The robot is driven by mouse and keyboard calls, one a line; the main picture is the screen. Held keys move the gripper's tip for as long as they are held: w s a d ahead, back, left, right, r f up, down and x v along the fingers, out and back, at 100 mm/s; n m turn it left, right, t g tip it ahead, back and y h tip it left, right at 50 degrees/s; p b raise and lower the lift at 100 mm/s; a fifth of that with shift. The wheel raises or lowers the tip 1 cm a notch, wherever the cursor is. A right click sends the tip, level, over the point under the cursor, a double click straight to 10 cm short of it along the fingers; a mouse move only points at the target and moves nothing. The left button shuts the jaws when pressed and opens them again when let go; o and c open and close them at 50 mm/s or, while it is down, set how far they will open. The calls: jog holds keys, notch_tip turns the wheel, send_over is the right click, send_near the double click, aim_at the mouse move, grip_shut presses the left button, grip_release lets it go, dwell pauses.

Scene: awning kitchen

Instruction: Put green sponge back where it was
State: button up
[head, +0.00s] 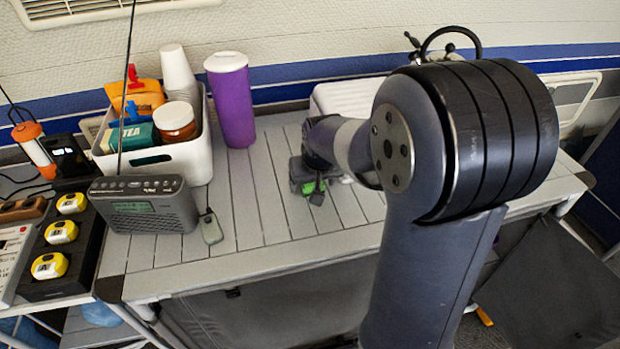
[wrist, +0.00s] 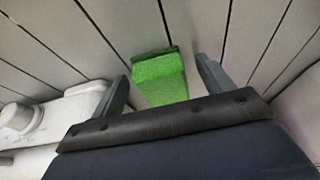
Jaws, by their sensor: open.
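The green sponge (wrist: 160,78) lies on the grey slatted table between the two fingers of my gripper (wrist: 165,85) in the wrist view. The fingers are apart, with a gap on the right side of the sponge; the left finger is close to it. The near end of the sponge is hidden by the gripper body. In the head view my gripper (head: 313,190) is low over the middle of the table, and a bit of green sponge (head: 308,187) shows at it.
A white bin (head: 195,158) with cups, a jar and a tea box stands left, beside a purple tumbler (head: 232,105). A grey radio (head: 145,205) stands at the front left. A white appliance (head: 340,95) is behind my arm. The slatted table (head: 265,180) is bare between tumbler and gripper.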

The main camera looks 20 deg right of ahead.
jog(key=c, duration=1.1)
